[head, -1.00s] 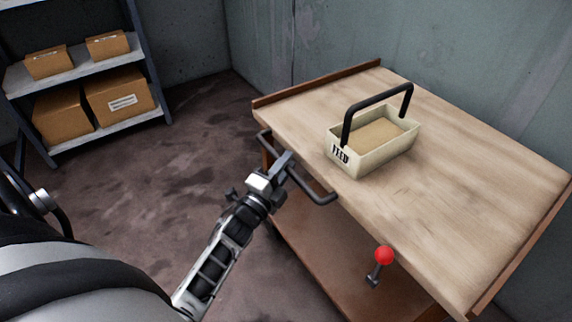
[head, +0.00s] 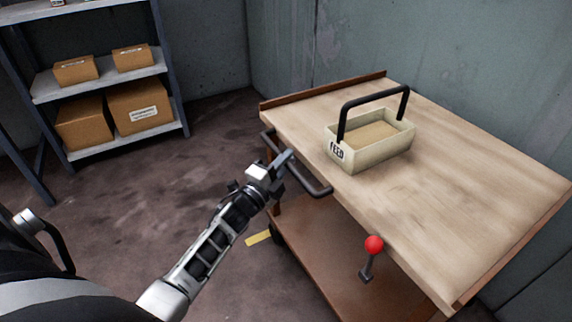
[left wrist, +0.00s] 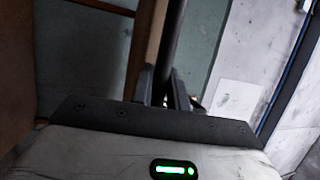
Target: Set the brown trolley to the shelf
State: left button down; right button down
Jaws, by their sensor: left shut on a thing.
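The brown trolley (head: 470,205) has a pale wooden top, brown edges and a lower brown deck. A dark grey bar handle (head: 313,185) runs along its near left side. My left gripper (head: 284,162) is shut on this handle. In the left wrist view the dark bar (left wrist: 172,45) passes between the fingers (left wrist: 164,95). The shelf (head: 125,75) stands at the upper left of the head view, apart from the trolley, with grey boards and dark posts. My right gripper is not in view.
A cream FEED box (head: 345,158) with a black hoop handle stands on the trolley top. A red-knobbed lever (head: 374,245) sticks out at its near side. Brown cartons (head: 140,105) sit on the shelf. A yellow floor mark (head: 258,238) shows beside the trolley. Floor between is clear.

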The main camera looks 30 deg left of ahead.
pick_arm(q)
jog(key=c, duration=1.4)
grip_release()
jog(key=shift+w+a+r, duration=0.1)
jog(key=shift+w+a, duration=0.05)
jog(key=shift+a, duration=0.15)
jog(key=shift+o, duration=0.2)
jog(key=shift+d, duration=0.1)
